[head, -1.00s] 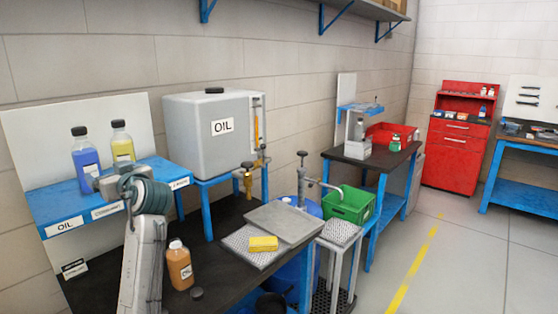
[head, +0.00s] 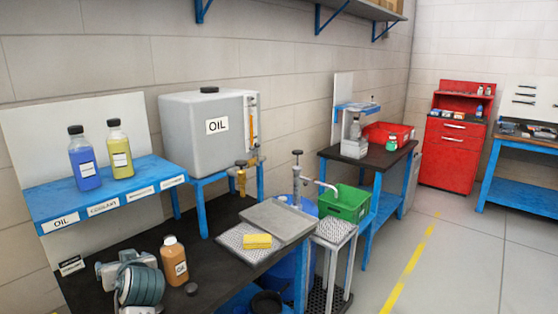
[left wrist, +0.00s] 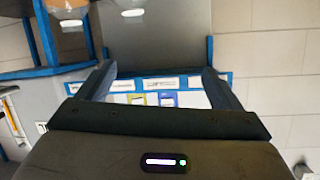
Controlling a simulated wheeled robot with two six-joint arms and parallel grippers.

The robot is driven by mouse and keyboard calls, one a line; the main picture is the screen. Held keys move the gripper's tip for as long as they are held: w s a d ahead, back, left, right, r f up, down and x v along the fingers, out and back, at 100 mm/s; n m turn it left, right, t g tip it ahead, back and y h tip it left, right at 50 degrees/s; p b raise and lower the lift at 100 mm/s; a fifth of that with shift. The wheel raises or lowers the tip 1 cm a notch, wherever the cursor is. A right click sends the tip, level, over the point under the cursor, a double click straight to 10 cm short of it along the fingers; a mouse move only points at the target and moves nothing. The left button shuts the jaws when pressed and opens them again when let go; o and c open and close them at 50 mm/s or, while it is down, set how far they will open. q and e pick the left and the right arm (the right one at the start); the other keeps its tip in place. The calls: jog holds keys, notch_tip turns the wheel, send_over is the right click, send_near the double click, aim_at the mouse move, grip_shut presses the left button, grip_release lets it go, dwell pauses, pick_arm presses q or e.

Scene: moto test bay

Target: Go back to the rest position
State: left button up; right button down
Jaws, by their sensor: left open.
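My left arm's wrist end shows at the lower left of the head view, low over the dark bench (head: 225,222), left of an amber oil bottle (head: 174,264). My left gripper (left wrist: 158,68) shows in the left wrist view with its two dark fingers wide apart and nothing between them. In the head view its fingertips cannot be made out. My right gripper is in neither view.
A blue bottle (head: 84,165) and a yellow bottle (head: 119,152) stand on the labelled blue shelf (head: 60,212). A black cap (head: 191,288) lies by the amber bottle. A yellow sponge (head: 257,241) and a grey oil tank (head: 190,140) are farther right.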

pick_arm(q)
jog(key=s+d+f+m+g+h, duration=0.2)
jog(key=s+d+f+m+h, duration=0.1)
jog(key=s+f, duration=0.9)
jog(key=s+d+f+m+g+h, duration=0.2)
jog(key=s+d+f+g+h, duration=0.15)
jog(key=s+f, duration=0.8)
jog(key=s+d+m+g+h, duration=0.15)
jog(key=s+d, duration=0.25)
jog(key=s, duration=1)
notch_tip(320, 180, down, 31)
jog(key=a+g+b, duration=0.1)
jog(key=a, duration=0.2)
jog(key=s+a+f+g+b, duration=0.1)
jog(key=s+f, duration=1.7)
jog(key=f, duration=0.2)
jog(key=shift+f+h, duration=0.15)
jog(key=shift+h, duration=0.25)
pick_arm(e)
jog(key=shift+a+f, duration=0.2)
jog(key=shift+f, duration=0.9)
